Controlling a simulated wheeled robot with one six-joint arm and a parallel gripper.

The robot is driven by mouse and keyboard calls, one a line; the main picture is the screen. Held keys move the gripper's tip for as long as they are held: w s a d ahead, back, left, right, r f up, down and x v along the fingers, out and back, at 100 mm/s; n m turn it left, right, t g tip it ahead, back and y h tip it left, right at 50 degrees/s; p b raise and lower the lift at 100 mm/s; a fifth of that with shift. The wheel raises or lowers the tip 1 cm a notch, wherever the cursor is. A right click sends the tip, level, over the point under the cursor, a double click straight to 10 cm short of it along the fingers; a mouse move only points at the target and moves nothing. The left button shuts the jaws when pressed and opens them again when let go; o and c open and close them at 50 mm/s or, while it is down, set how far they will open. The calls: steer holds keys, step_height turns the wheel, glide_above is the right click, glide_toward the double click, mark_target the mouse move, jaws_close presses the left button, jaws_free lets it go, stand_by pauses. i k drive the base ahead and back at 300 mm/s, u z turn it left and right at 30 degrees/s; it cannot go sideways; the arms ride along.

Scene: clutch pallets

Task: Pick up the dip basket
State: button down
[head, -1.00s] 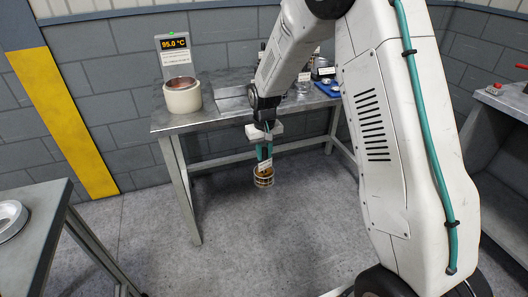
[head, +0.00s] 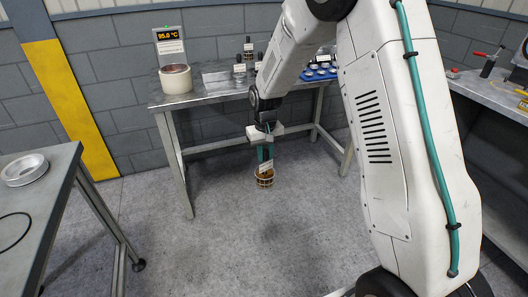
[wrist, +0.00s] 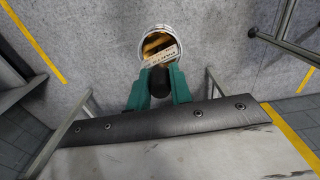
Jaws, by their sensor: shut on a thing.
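The dip basket (head: 264,178) is a small round wire basket with something orange-brown inside and a white label on its upright. It hangs below my gripper (head: 265,153), in the air in front of the metal bench and above the floor. In the wrist view the basket (wrist: 158,42) shows beyond the green fingers of my gripper (wrist: 158,88), which are shut around its dark handle.
The metal bench (head: 205,98) at the back carries a cream pot (head: 175,79), a 95 °C display (head: 169,36), several dark-handled items and a blue tray (head: 318,72). The floor between is clear.

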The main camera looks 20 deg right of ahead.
mark_target(240, 79)
steer(key=z, duration=0.8)
steer(key=i, duration=1.6)
steer(key=u, duration=0.75)
